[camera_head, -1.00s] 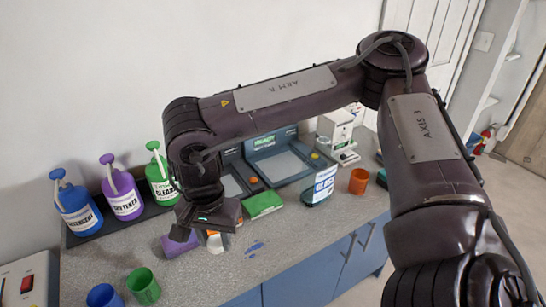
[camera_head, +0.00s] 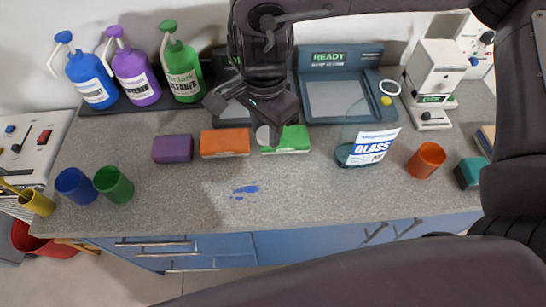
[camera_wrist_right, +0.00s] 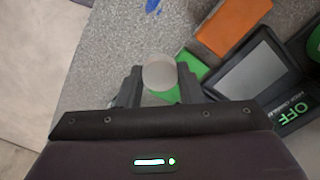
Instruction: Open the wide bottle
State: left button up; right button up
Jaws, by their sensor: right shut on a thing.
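The wide bottle (camera_head: 344,152), dark teal and see-through with a white and blue GLASS label, stands upright on the counter at the right of centre in the head view. No cap shows on its see-through top. My right gripper (camera_head: 264,130) is left of the bottle, in front of the green block, and apart from the bottle. It is shut on a pale round cap-like piece (camera_wrist_right: 159,73), which sits between the fingers in the wrist view. My left gripper is not in view.
Purple (camera_head: 172,149), orange (camera_head: 224,143) and green (camera_head: 295,140) blocks lie behind the clear counter front. Pump bottles (camera_head: 92,82) stand back left. An orange cup (camera_head: 427,160) is right of the bottle. Blue and green cups (camera_head: 114,184) stand left. A blue spill (camera_head: 245,190) marks the counter.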

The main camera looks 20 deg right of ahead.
send_over(268, 172)
notch_tip(268, 172, down, 8)
jog(key=shift+f, duration=0.2)
jog(key=shift+w+f, duration=0.1)
jog(key=shift+f, duration=0.55)
notch_tip(268, 172, down, 4)
jog(key=shift+r+b, duration=0.2)
jog(key=shift+b, duration=0.15)
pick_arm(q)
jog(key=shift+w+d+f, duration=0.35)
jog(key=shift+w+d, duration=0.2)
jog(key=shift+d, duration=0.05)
pick_arm(e)
jog(key=shift+f, duration=0.15)
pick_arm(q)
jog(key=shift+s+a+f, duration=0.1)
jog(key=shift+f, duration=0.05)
pick_arm(e)
jog(key=o, duration=1.1)
jog(key=shift+c, duration=0.2)
